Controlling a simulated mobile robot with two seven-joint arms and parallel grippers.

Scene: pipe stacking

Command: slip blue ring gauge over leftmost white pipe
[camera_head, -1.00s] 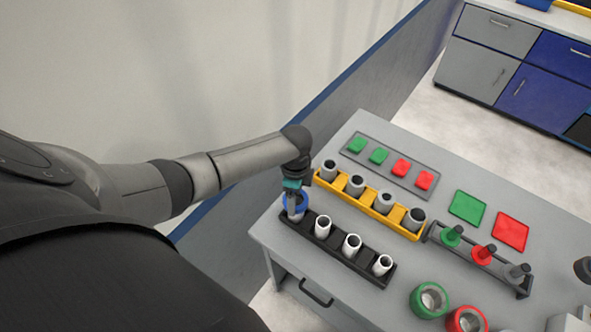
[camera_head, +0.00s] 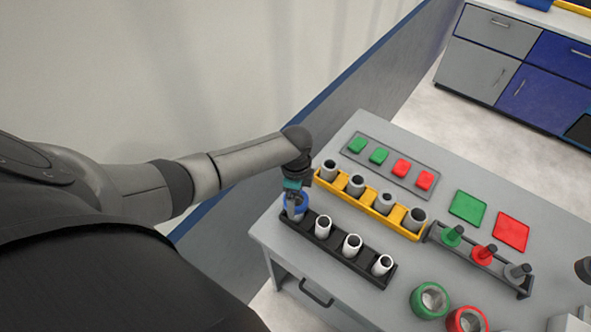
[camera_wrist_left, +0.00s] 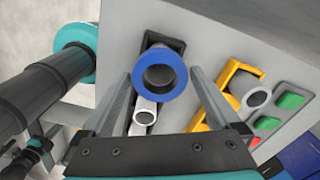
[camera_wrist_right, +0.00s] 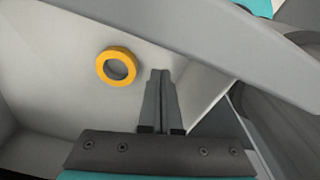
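The blue ring gauge (camera_head: 303,208) is at the leftmost white pipe (camera_head: 292,217), at the left end of the black rack (camera_head: 337,259). In the left wrist view the ring (camera_wrist_left: 143,84) encircles the pipe's round top (camera_wrist_left: 160,72). How far down it sits is partly hidden by my gripper. My left gripper (camera_head: 294,203) is over that pipe. In the left wrist view its fingers (camera_wrist_left: 164,74) stand open on both sides of the ring, with a visible gap on the right. My right gripper (camera_wrist_right: 162,73) shows only in its wrist view, shut and empty.
Several white pipes stand in the black rack, the nearest one (camera_head: 322,226) beside my left gripper. A yellow rack (camera_head: 383,209) of pipes is close behind. Green (camera_head: 415,302) and red (camera_head: 453,321) rings lie at the front. A yellow ring (camera_wrist_right: 103,71) shows in the right wrist view.

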